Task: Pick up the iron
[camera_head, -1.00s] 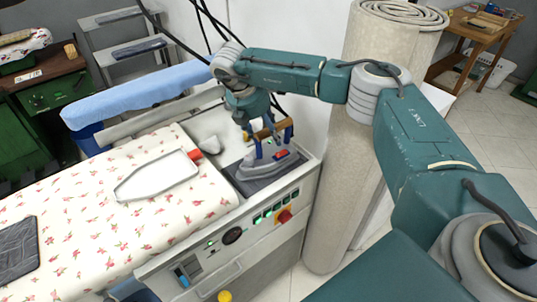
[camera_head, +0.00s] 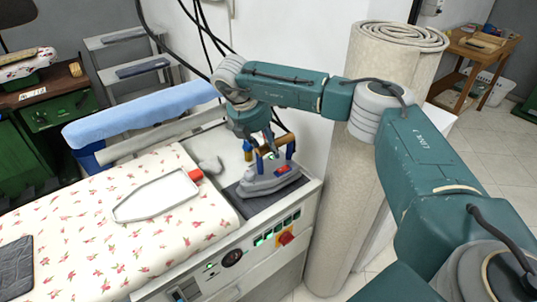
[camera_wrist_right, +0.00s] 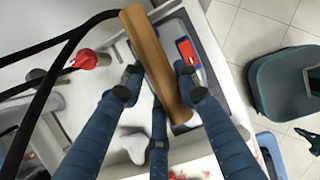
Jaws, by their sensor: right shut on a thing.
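The iron (camera_head: 268,181) is grey with a red and blue patch and a wooden handle. It is at the dark grey pad (camera_head: 240,203) on the right end of the ironing station; I cannot tell whether its sole touches the pad. My right gripper (camera_head: 269,152) comes from above, shut on the iron's handle. In the right wrist view, the fingers of my right gripper (camera_wrist_right: 159,82) stand on both sides of the wooden handle (camera_wrist_right: 158,55), and the iron's body shows below it. My left gripper is not in view.
A flowered ironing bed (camera_head: 100,235) lies left of the iron, with a grey, red-tipped iron-shaped frame (camera_head: 155,198) on it. A blue padded arm (camera_head: 145,110) is behind. Control buttons (camera_head: 285,238) line the front panel. A rolled carpet (camera_head: 350,190) stands close on the right.

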